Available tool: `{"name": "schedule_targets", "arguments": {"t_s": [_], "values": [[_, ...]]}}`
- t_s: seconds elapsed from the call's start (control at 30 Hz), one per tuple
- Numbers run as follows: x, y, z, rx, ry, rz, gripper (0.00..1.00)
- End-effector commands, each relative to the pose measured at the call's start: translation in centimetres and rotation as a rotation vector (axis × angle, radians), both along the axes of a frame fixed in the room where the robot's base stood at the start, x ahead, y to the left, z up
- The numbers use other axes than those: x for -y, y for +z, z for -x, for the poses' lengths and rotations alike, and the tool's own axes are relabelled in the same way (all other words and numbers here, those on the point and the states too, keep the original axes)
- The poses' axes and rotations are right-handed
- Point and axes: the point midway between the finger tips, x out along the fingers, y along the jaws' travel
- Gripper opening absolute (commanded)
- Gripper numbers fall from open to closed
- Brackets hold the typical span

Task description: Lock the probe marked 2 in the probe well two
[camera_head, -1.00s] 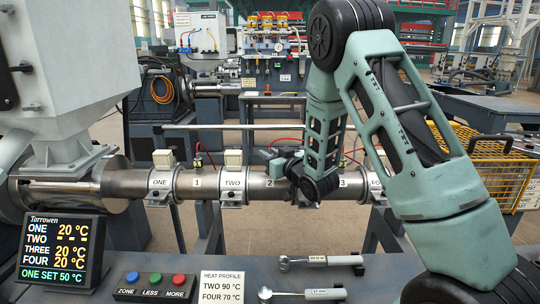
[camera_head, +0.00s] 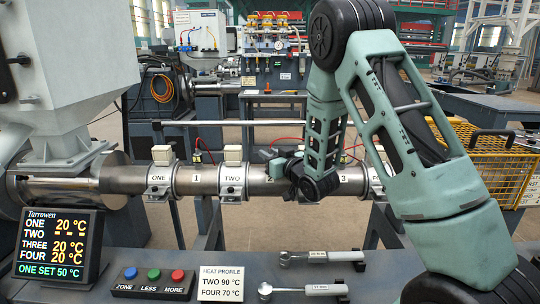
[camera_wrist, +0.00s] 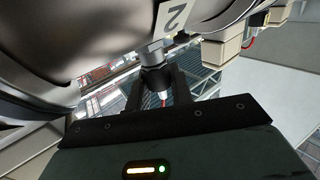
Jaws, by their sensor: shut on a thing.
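The steel barrel (camera_head: 205,181) runs across the middle of the head view, with labels ONE, 1, TWO, 2, 3 and a partly hidden FOUR. My gripper (camera_head: 277,166) is at the barrel beside the 2 label, which is partly covered. In the wrist view my gripper (camera_wrist: 157,82) is shut on the dark cap of a probe (camera_wrist: 155,77). A red lead comes from the cap, and its metal stem meets the barrel next to the 2 label (camera_wrist: 175,17). The probe's own mark and its lock do not show. The display (camera_head: 61,246) shows dashes for TWO.
Heater boxes (camera_head: 232,154) stand on the barrel's bands, close to my gripper. Buttons (camera_head: 153,281), a heat profile card (camera_head: 220,283) and two wrenches (camera_head: 322,257) (camera_head: 304,290) lie on the front bench. A yellow basket (camera_head: 492,165) stands at the right.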

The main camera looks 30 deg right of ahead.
Motion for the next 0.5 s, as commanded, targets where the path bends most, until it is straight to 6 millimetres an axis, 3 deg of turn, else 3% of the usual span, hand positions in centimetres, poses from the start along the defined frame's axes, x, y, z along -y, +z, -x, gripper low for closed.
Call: {"name": "schedule_targets", "arguments": {"t_s": [0.03, 0.1, 0.5], "values": [[0.0, 0.02, 0.0, 0.0, 0.0, 0.0, 0.19], [0.01, 0.03, 0.0, 0.001, 0.0, 0.0, 0.0], [0.01, 0.01, 0.0, 0.001, 0.0, 0.0, 0.0]]}}
